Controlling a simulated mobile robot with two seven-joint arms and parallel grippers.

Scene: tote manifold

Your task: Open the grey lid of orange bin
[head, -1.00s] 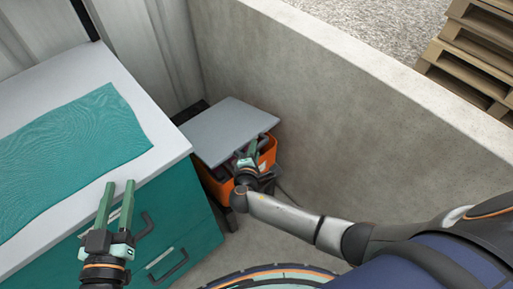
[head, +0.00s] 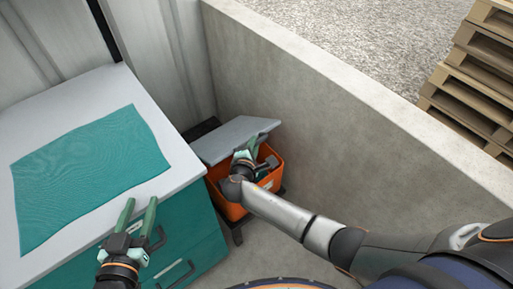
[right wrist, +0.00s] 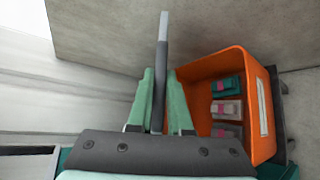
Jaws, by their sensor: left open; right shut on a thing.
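The orange bin (head: 229,208) stands in the corner between the teal cabinet and the concrete wall. Its grey lid (head: 225,138) is tilted up, its near side raised, so part of the bin's inside shows. My right gripper (head: 246,153) is shut on the lid. In the right wrist view the lid (right wrist: 162,45) is seen edge-on between the fingers of the right gripper (right wrist: 160,78), beside the open orange bin (right wrist: 262,135). My left gripper (head: 139,210) is open and empty, near the cabinet's front edge.
The cabinet (head: 190,232) has a white top (head: 90,88) with a teal mat (head: 90,170) on it. Several small packets (right wrist: 227,108) lie in the bin. The concrete wall (head: 330,145) runs close behind the bin. Wooden pallets (head: 470,85) are stacked beyond it.

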